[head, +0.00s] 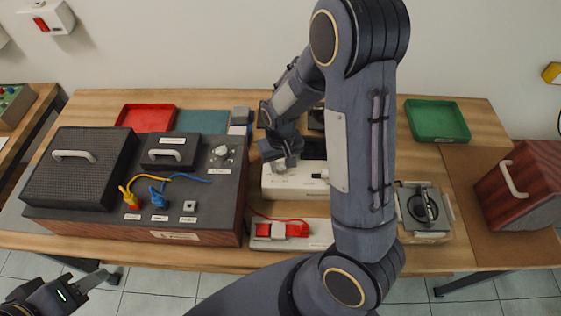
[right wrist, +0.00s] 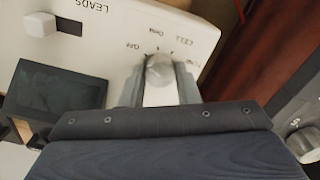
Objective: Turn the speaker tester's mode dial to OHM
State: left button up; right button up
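The speaker tester (head: 290,185) is a white box near the middle of the table, partly hidden behind my right arm. Its mode dial (right wrist: 160,70) is a grey knob on the white panel, with OFF, OHM and CELL labels around it, upside down in the right wrist view. My right gripper (head: 284,162) reaches down to the tester; in the right wrist view its fingers (right wrist: 160,84) flank the dial closely on both sides and look shut on it. Which label the dial points at is unclear. My left gripper (head: 90,284) is at the lower left, away from the table objects; its opening is unclear.
The large dark hifi case (head: 200,205) with blue and yellow leads stands left of the tester. A red tray (head: 146,117) is behind it. A green tray (head: 437,120) and a wooden speaker (head: 520,185) are to the right. A sliding switch labelled LEADS (right wrist: 40,24) is on the panel.

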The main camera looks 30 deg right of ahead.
jog(key=shift+c, duration=0.7)
jog(key=shift+m, duration=0.4)
jog(key=m, duration=0.2)
jog(key=shift+m, duration=0.4)
jog(key=m+p, duration=0.1)
jog(key=m, duration=0.3)
jog(key=shift+m, duration=0.7)
jog(key=o, duration=1)
